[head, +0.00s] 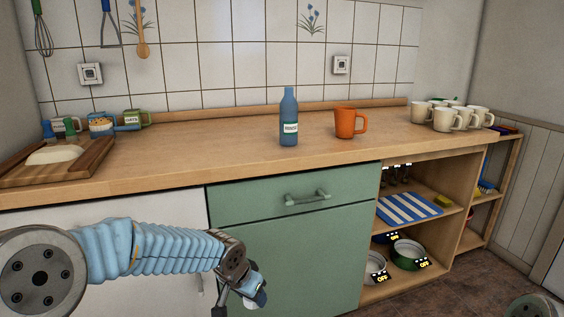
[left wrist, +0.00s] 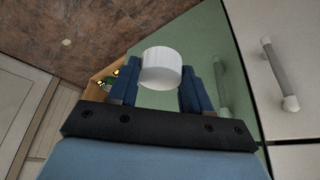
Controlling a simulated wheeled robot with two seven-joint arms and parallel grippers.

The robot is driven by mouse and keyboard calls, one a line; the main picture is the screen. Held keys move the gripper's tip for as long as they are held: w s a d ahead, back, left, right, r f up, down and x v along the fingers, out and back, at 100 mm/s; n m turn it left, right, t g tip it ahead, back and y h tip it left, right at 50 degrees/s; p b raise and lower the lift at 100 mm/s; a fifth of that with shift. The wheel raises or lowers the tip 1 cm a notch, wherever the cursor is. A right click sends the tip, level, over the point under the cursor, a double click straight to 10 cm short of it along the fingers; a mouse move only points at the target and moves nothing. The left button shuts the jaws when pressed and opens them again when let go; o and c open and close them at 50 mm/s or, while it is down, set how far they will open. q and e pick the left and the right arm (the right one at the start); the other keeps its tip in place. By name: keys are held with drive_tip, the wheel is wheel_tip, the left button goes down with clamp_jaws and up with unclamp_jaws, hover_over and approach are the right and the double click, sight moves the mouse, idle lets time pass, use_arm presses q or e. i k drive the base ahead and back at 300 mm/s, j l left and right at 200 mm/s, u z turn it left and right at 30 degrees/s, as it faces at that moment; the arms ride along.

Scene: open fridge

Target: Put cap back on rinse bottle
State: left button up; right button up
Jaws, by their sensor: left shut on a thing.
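The rinse bottle (head: 289,120) is blue with a white label and stands upright on the wooden counter, left of an orange mug. My left gripper (head: 252,292) is low in front of the green cabinet, well below the counter top and apart from the bottle. In the left wrist view, my left gripper (left wrist: 160,84) is shut on a short white round cap (left wrist: 160,68), held between the blue fingertips. My right gripper is not in view.
The orange mug (head: 346,122) stands close to the right of the bottle. Several cream mugs (head: 447,119) are at the right end. A cutting board (head: 88,165) lies at the left. The counter (head: 215,160) left of the bottle is clear. A drawer handle (head: 307,198) protrudes below.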

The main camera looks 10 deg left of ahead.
sight(288, 107)
drive_tip(key=u, duration=2.1)
drive_tip(key=l, duration=2.3)
